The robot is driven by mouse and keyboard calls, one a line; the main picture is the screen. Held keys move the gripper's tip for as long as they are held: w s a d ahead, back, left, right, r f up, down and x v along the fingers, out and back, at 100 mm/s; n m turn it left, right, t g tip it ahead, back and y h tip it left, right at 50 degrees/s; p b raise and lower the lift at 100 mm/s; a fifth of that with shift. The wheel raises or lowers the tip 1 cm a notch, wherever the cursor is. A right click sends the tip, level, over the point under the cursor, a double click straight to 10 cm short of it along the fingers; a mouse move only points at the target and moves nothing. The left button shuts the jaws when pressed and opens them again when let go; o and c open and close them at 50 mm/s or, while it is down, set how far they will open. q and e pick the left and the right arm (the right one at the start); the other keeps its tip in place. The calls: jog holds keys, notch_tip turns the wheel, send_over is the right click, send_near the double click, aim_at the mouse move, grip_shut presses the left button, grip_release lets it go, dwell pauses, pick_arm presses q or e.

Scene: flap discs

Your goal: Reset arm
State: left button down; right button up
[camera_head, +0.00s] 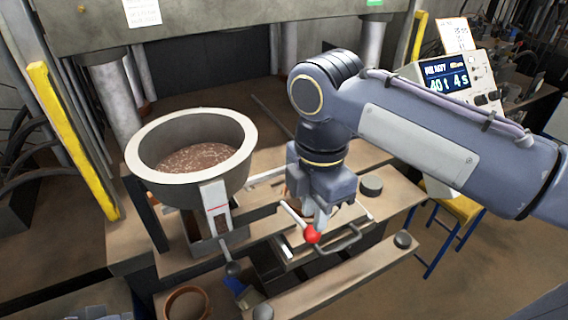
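My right arm comes in from the right edge and bends down at the middle of the head view. My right gripper (318,217) points down just above a red ball knob (312,234) at the end of a pale lever. The fingers overlap the lever near the knob, and I cannot tell whether they touch or hold it. The gap between the fingers is too small and hidden to read. My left gripper is not in view.
A large round hopper (135,160) with brown granules stands to the left. Yellow posts (75,140) flank the press. A control box (445,78) with a lit display stands at the right. A bent metal handle (345,242) and a brown ring (186,303) lie in front.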

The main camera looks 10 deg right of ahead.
jog(key=shift+s+d+f+m, duration=0.1)
jog(key=shift+d+f+m, duration=0.05)
jog(key=shift+d+m, duration=0.25)
jog(key=s+d+f+m+t+y, duration=0.35)
jog(key=s+d+f+m, duration=0.45)
jog(key=m, duration=0.6)
notch_tip(320, 180, down, 9)
jog(key=s+d+m+t+b, duration=0.2)
jog(key=m+b, duration=0.2)
jog(key=m, duration=0.5)
jog(key=shift+f, duration=0.2)
jog(key=shift+s, duration=0.1)
